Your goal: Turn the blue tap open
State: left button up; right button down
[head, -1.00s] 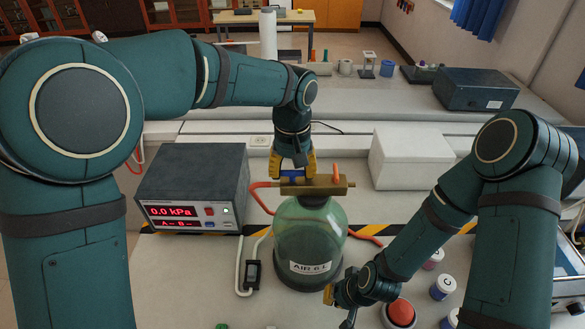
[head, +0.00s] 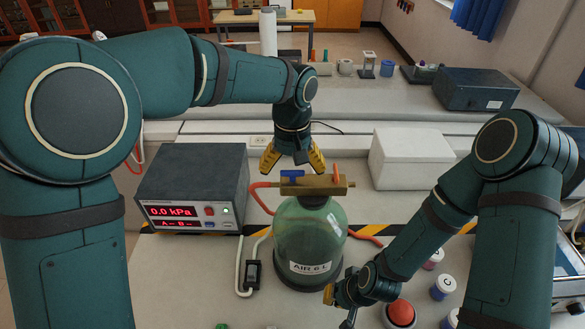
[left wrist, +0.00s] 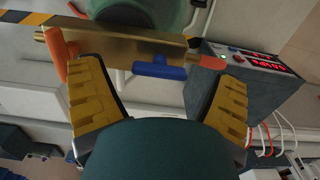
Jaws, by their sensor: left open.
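The blue tap (head: 292,173) sits on the left part of a brass bar (head: 316,188) on top of a green glass bottle (head: 310,240) labelled "AIR 6 L". In the left wrist view the blue tap handle (left wrist: 160,71) lies along the brass bar. An orange tap (head: 335,174) is on the bar's right part; its handle (left wrist: 60,52) points across the bar. My left gripper (head: 292,160) is open and empty, just behind and above the blue tap, fingers spread either side of it, not visibly touching. My right gripper (head: 336,300) is low beside the bottle; its jaws are unclear.
A grey gauge box (head: 195,185) reading 0.0 kPa stands left of the bottle. Red hoses run from the bar. A white box (head: 410,158) is behind right. A red button (head: 400,313) and small jars (head: 443,287) are at front right.

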aim_at(293, 170)
pick_arm(q)
notch_tip(293, 170, up, 12)
jog(key=shift+f, duration=0.25)
dwell(0.4)
